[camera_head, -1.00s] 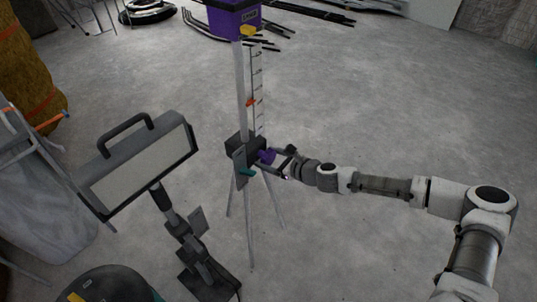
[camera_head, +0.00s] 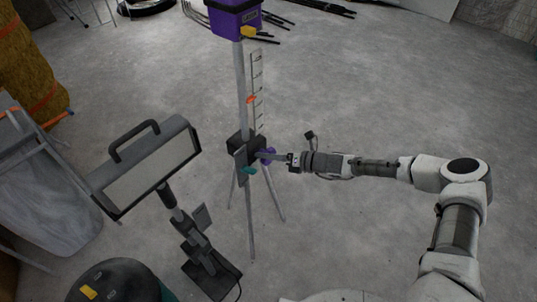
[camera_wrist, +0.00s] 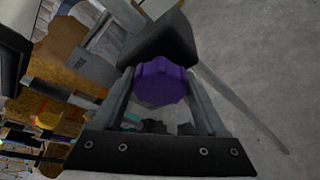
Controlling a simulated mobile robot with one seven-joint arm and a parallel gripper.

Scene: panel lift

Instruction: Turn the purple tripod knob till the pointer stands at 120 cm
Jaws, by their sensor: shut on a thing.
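The purple knob (camera_head: 268,155) sits on the side of the tripod's black block (camera_head: 240,147). My gripper (camera_head: 264,156) has a finger on either side of it. In the wrist view the knob (camera_wrist: 160,82) lies between the two grey fingers, and my gripper (camera_wrist: 160,85) is shut on it. The orange pointer (camera_head: 250,100) stands about midway up the pale scale (camera_head: 258,75) beside the tripod's upright column (camera_head: 240,90). The scale's figures are too small to read.
A purple box (camera_head: 233,18) tops the column. A teal part (camera_head: 249,171) sits on the block's front, below the knob. A work lamp (camera_head: 150,170) on a stand is at left, near the tripod. Bare concrete floor (camera_head: 370,90) lies behind and right.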

